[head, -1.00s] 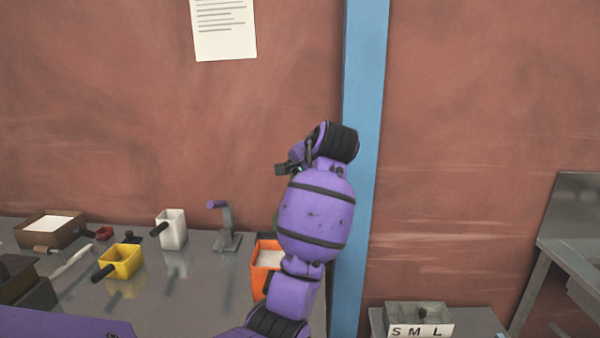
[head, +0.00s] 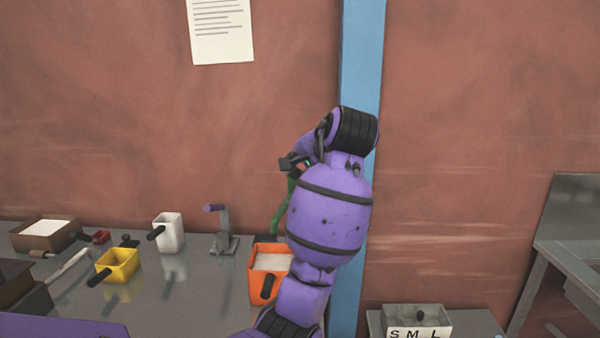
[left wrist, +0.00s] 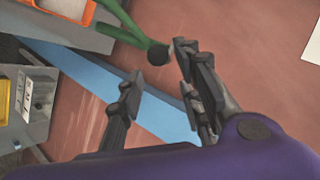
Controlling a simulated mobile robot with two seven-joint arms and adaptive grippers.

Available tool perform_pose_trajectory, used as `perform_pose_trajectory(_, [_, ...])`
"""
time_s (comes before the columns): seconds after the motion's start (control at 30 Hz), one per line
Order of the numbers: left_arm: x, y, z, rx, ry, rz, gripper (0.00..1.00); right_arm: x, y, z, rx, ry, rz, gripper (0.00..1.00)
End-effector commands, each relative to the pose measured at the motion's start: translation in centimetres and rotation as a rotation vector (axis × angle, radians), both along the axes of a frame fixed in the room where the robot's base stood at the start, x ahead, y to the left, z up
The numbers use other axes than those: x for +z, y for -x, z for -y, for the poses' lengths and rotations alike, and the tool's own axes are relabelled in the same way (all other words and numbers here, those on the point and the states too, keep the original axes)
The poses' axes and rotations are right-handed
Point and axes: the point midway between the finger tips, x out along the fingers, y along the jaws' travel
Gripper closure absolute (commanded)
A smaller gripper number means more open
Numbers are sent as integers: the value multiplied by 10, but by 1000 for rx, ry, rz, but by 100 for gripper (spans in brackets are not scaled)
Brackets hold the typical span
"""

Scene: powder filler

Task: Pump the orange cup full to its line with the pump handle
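The orange cup (head: 256,287) stands on the metal table in the head view, with pale powder inside and a dark handle facing front. Its fill line cannot be made out. Its edge also shows at the top left of the left wrist view (left wrist: 83,14). The green pump handle (head: 281,212) rises behind the cup, partly hidden by my left arm. In the left wrist view the green handle (left wrist: 133,27) ends in a dark tip near my left gripper (left wrist: 158,64). That gripper is open, fingers apart, nothing held. My right gripper is not in view.
A yellow cup (head: 119,264), a white cup (head: 171,232), a purple-topped lever stand (head: 224,235) and a brown powder box (head: 42,235) are on the table. A grey bin labelled S M L (head: 418,318) stands right of the blue post (head: 361,60).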

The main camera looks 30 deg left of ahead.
Motion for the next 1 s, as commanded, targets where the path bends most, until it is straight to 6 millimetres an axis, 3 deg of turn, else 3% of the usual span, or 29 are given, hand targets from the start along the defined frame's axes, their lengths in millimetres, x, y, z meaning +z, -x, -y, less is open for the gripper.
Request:
perform_pose_trajectory(0.3, [21, 23, 27, -1, 1, 0, 67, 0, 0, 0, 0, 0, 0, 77])
perform_pose_trajectory(1.0, [22, 24, 28, 0, 1, 0, 67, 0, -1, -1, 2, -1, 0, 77])
